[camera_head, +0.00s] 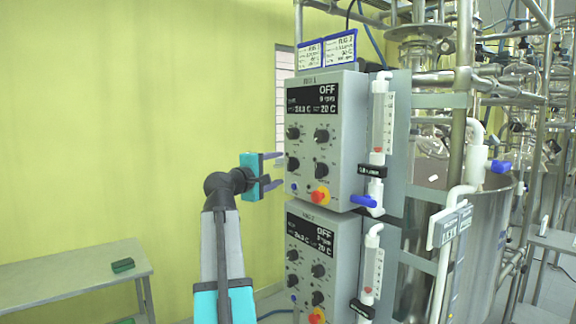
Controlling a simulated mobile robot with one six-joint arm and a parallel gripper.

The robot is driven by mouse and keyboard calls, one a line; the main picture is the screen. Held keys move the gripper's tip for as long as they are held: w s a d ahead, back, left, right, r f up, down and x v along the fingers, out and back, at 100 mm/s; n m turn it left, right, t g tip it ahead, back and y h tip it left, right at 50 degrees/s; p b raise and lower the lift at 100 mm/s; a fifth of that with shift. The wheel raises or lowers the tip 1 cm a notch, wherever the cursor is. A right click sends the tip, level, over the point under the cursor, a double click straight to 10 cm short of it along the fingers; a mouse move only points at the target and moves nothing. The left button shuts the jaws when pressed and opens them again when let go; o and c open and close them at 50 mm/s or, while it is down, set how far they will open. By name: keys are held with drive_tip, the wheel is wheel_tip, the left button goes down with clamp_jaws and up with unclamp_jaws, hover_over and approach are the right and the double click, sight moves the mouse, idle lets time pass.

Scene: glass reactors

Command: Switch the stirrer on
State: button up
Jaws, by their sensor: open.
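Two grey control boxes are stacked in the middle of the head view. The upper control box (346,142) has a dark display (312,98) reading OFF, 0 rpm and about 20 C. Below it are several black knobs, such as the upper left knob (293,133), and a red-and-yellow button (320,196). The lower control box (346,243) has a similar display (311,236), also reading OFF. Which control is the stirrer's is too small to read. My gripper (279,170) is open and empty, its fingers pointing right, just left of the upper box's face.
A flow meter (381,120) with a blue valve handle (365,201) stands right of the upper box. Steel vessels and pipes (462,170) fill the right side. A low grey table (70,278) with a green block (122,265) stands at the lower left.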

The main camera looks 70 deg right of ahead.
sight(289, 165)
drive_tip(key=d, duration=0.3)
drive_tip(key=s+d+p, duration=0.1)
drive_tip(key=d, duration=0.3)
drive_tip(key=shift+s+d, duration=0.2)
drive_tip(key=shift+d, duration=0.05)
drive_tip(key=shift+c, duration=0.4)
